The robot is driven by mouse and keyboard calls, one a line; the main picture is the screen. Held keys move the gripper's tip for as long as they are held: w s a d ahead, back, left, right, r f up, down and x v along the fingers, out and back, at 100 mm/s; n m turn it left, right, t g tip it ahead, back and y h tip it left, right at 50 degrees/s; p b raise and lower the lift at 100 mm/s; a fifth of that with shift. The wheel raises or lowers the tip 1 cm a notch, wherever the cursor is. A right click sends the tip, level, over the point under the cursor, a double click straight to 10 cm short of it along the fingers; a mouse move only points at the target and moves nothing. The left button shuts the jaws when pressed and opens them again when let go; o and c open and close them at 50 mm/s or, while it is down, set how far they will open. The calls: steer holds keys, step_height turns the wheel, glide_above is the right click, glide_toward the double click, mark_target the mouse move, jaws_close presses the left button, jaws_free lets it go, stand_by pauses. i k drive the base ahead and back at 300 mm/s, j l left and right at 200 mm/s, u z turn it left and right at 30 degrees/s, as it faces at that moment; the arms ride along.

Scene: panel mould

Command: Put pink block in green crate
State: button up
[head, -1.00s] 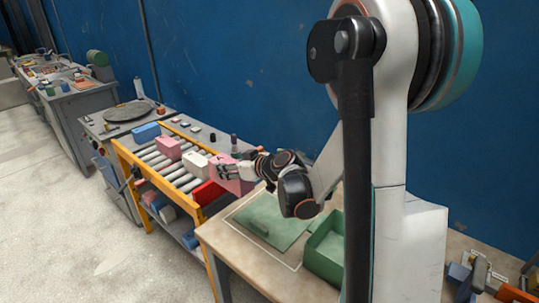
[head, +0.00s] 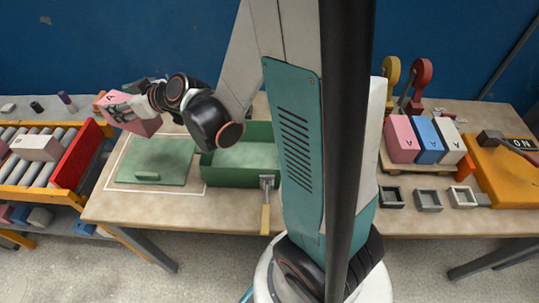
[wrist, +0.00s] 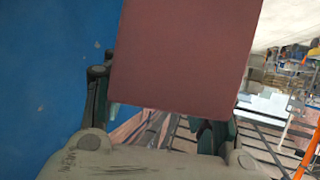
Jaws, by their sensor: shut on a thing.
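The pink block (head: 130,114) is held in my gripper (head: 132,104), raised at the left of the head view near the red end stop of the roller conveyor. In the wrist view the block (wrist: 188,55) fills the upper middle, with the dark fingers (wrist: 155,120) on either side of its lower part. The green crate (head: 245,175) stands open on the table, right of the block and lower. My arm hides its right side. The part of its inside that shows looks empty.
A flat green lid-like panel (head: 155,160) lies left of the crate. The roller conveyor (head: 30,175) with a pale block (head: 36,147) and red stop (head: 77,155) is at far left. A wooden rack with pink (head: 403,140), blue and white blocks stands right.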

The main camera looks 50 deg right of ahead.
mark_target(254, 163)
steer(key=k+z, duration=0.75)
steer(key=k+l+z, duration=0.2)
steer(key=z, duration=0.15)
steer(key=k+l, duration=0.25)
steer(key=k, duration=0.1)
